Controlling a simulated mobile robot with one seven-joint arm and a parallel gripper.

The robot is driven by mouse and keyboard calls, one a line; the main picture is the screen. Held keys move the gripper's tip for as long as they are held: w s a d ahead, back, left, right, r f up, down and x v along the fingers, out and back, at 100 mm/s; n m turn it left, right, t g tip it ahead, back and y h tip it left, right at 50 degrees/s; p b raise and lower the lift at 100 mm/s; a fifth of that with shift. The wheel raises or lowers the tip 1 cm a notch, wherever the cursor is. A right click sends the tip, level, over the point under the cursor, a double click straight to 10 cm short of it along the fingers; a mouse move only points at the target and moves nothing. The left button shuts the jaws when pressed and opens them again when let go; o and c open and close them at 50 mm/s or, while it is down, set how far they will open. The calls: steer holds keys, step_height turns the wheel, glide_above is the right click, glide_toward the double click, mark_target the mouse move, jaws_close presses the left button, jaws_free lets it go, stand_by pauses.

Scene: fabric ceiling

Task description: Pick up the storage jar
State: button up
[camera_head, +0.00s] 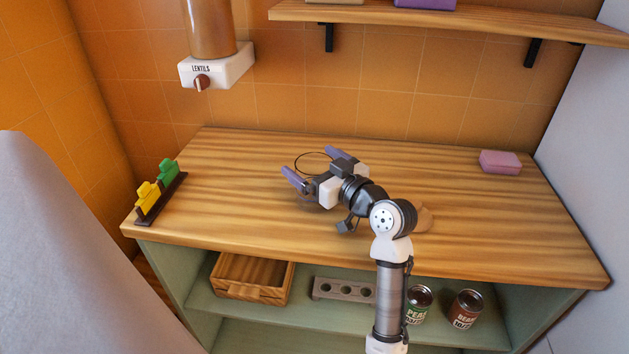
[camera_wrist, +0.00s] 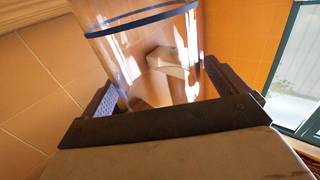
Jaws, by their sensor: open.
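The storage jar is clear and see-through; in the head view only its thin dark rim (camera_head: 312,154) stands out, on the wooden counter near the middle. In the wrist view the clear jar (camera_wrist: 125,50) with a dark blue band stands between the two fingers. My gripper (camera_head: 309,165) is open, with one purple-tipped finger on each side of the jar; it also shows in the wrist view (camera_wrist: 165,85). I cannot tell whether either finger touches the glass. The jar's lower part is hidden by my gripper.
A lentils dispenser (camera_head: 216,66) hangs on the wall, back left. Yellow and green clips (camera_head: 158,185) stand at the counter's left edge; a pink sponge (camera_head: 500,162) lies right. A round brown thing (camera_head: 425,219) is partly behind my arm. The right counter (camera_head: 490,220) is clear.

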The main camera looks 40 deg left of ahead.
steer(key=shift+a, duration=0.25)
steer(key=c, duration=1.5)
steer(key=shift+c, duration=0.2)
